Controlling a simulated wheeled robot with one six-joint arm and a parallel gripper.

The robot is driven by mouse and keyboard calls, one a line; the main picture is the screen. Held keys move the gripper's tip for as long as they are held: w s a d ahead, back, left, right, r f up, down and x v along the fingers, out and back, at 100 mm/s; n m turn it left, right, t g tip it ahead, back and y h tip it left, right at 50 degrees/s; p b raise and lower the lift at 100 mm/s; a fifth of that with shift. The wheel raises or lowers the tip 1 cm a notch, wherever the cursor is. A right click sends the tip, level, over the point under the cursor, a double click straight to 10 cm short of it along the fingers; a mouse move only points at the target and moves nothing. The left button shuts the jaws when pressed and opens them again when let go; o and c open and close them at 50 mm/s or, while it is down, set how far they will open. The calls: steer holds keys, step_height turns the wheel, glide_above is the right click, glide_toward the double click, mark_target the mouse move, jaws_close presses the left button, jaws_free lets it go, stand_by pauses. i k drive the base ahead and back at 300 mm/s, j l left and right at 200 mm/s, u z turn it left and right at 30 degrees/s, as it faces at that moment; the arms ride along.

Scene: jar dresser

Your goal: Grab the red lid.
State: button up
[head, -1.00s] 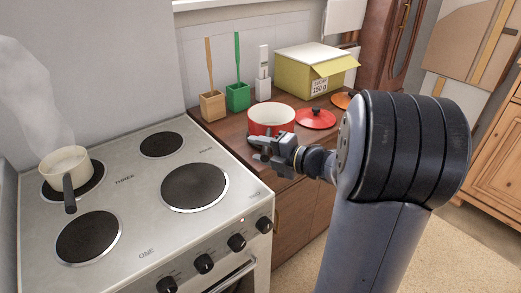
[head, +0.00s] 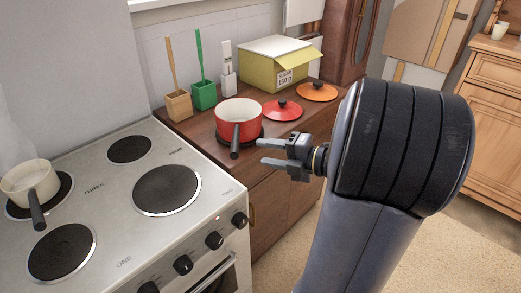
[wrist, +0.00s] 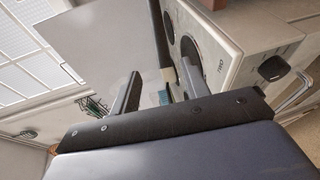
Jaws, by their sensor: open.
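The red lid (head: 283,110) with a black knob lies flat on the brown counter in the head view, right of the red pot (head: 238,118). My gripper (head: 268,151) is open and empty, its fingers pointing left in the picture. It appears below the lid in the head view, over or in front of the counter's front edge, apart from the lid. In the wrist view, the two spread fingers (wrist: 162,84) show with nothing between them that I can tell is held. The lid does not show in the wrist view.
An orange lid (head: 317,91) lies right of the red lid. A yellow box (head: 280,64) stands behind. The pot's dark handle points toward the front. The stove (head: 130,215) with a cream pan (head: 29,185) is at the left.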

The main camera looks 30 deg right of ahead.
mark_target(282, 110)
steer(key=i+l+u, duration=0.1)
steer(key=l, duration=0.3)
steer(key=i+l+u, duration=0.1)
steer(key=i+l, duration=0.15)
steer(key=i+l+u, duration=0.15)
steer(key=l, duration=0.35)
